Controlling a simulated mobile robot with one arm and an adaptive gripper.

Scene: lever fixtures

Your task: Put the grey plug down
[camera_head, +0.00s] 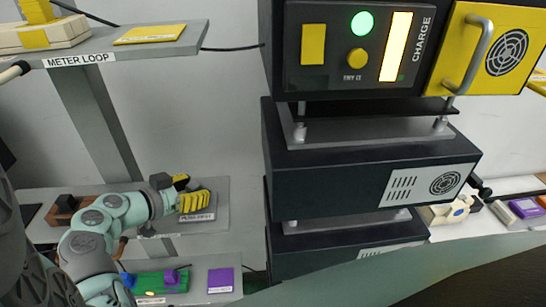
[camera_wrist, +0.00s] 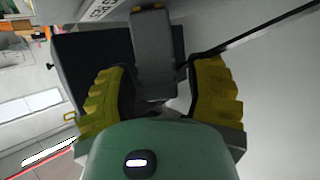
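My gripper (camera_head: 190,192) is over the left grey shelf in the head view, its yellow fingers beside a block with a white label. In the wrist view the two yellow fingers (camera_wrist: 158,95) stand wide apart. A grey block (camera_wrist: 153,45), which looks like the grey plug, lies between and beyond them, with visible gaps to both fingers. A dark box (camera_wrist: 85,62) sits behind it, and a dark cable runs off to the upper right.
A tall black equipment stack (camera_head: 370,160) with a lit CHARGE panel stands right of my arm. An upper shelf (camera_head: 185,42) labelled METER LOOP is at upper left. A green block (camera_head: 160,281) and purple block (camera_head: 221,279) lie on the lower shelf.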

